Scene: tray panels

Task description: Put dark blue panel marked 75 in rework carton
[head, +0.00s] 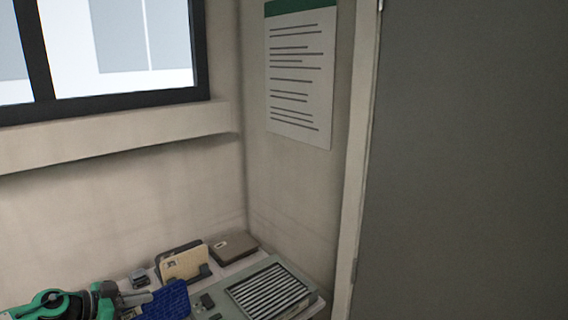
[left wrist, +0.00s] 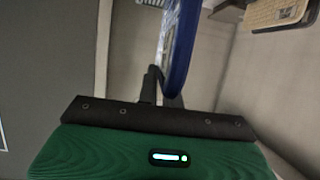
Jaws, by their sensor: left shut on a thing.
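A dark blue panel (head: 168,303) shows at the bottom of the head view, held by my left gripper (head: 142,300). No marking can be read on it. In the left wrist view the blue panel (left wrist: 181,48) is seen nearly edge-on, upright between the dark fingers of the left gripper (left wrist: 162,88), which is shut on it. My right gripper is not in view. I cannot make out a rework carton in either view.
A tan panel (head: 185,265) stands tilted in a dark holder at the back of the bench. A brown flat case (head: 235,246) lies beside it. A grey unit with a striped grille (head: 270,292) is to the right. Walls close off the back and right.

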